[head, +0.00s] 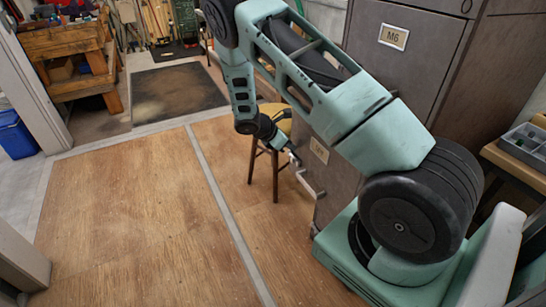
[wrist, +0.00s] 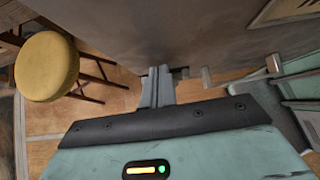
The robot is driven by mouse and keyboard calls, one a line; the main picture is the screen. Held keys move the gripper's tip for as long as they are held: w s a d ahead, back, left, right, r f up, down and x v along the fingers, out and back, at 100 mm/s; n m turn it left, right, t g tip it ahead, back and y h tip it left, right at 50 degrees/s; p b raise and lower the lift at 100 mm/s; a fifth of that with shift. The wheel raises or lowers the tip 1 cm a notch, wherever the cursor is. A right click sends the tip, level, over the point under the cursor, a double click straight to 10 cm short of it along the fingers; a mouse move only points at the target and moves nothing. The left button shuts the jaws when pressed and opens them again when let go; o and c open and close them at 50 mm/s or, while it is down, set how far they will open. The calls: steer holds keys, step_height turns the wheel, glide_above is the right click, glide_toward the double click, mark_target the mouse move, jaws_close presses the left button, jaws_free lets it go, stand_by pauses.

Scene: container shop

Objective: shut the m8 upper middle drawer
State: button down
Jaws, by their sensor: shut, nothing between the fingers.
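A grey-brown metal cabinet (head: 405,75) stands at the right in the head view. Its upper drawer front has a label plate reading M6 (head: 393,37). A lower front carries a second label plate (head: 319,150), too small to read, with a metal handle (head: 310,184) below it. No label reading M8 is legible. My gripper (head: 293,158) is beside this lower front, left of its label and above the handle. In the wrist view my gripper (wrist: 160,78) is shut and empty, close to a grey metal front (wrist: 150,30). My arm hides much of the cabinet, and I cannot tell how far any drawer stands out.
A stool with a yellow seat (wrist: 47,66) stands close by my gripper; its legs (head: 273,165) show in the head view. A bench with a grey parts tray (head: 527,143) is at right. A wooden workbench (head: 65,50) and dark mat (head: 175,92) are farther back. The wooden floor at left is clear.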

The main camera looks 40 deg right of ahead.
steer(key=s+d, duration=0.1)
steer(key=d, duration=0.5)
steer(key=s+d, duration=0.2)
steer(key=d, duration=0.4)
steer(key=s+d+b, duration=0.1)
steer(key=s+d, duration=0.1)
steer(key=d, duration=0.4)
steer(key=shift+s+d, duration=0.15)
steer(key=shift+d, duration=0.1)
steer(key=shift+s+d, duration=0.1)
steer(key=shift+d, duration=0.15)
